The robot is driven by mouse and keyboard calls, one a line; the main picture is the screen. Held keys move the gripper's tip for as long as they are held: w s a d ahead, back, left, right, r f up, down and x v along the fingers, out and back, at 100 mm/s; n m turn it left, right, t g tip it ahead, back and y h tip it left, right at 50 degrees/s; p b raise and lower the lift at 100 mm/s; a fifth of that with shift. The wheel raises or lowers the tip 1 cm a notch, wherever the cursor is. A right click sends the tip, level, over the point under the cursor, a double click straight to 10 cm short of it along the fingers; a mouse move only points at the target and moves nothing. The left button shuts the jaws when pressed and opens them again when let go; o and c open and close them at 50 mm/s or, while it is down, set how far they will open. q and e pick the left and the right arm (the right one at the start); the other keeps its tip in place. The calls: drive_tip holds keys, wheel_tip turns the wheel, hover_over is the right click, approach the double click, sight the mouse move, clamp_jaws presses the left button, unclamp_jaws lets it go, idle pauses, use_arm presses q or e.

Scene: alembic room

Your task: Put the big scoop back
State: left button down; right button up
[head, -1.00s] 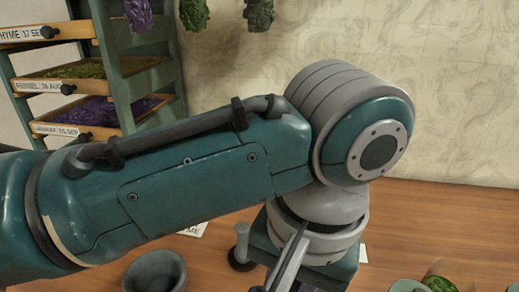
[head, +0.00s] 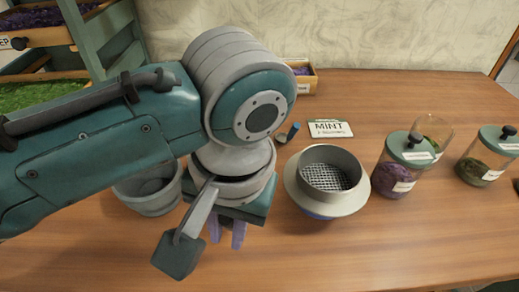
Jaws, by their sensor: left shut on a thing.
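My left gripper (head: 227,236) points down over the wooden table, left of the sieve. Its purple fingers show only in part below the wrist. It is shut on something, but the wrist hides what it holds. I cannot make out the big scoop for certain. My right gripper is not in view.
A pale bowl (head: 296,196) holds a round sieve (head: 335,160) right of my gripper. A grey bowl (head: 150,203) stands behind my arm. Lidded jars (head: 397,178) (head: 486,165), a glass (head: 436,128) and a mint card (head: 330,129) lie right. The front right table (head: 400,250) is clear.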

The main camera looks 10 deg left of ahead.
use_arm(q)
drive_tip(key=shift+f+b, duration=0.7)
drive_tip(key=shift+f, duration=1.85)
drive_tip(key=shift+f, duration=0.1)
drive_tip(key=c, duration=0.8)
unclamp_jaws()
wheel_tip(320, 180, up, 12)
drive_tip(key=d+p, duration=0.2)
drive_tip(key=p, duration=0.1)
drive_tip(key=s+f+m+t+h, duration=0.1)
drive_tip(key=s+f+h, duration=0.1)
drive_tip(key=s+h, duration=0.3)
drive_tip(key=s+a+y, duration=0.1)
drive_tip(key=s+a, duration=0.1)
drive_tip(key=a, duration=0.1)
drive_tip(key=s+a+r+t+y, duration=0.1)
drive_tip(key=s+a, duration=0.1)
drive_tip(key=a, duration=0.2)
drive_tip(key=s+a+t+y, duration=0.1)
drive_tip(key=s+a, duration=0.2)
drive_tip(key=a, duration=0.1)
drive_tip(key=shift+r+m, duration=0.35)
drive_tip(key=shift+m, duration=0.05)
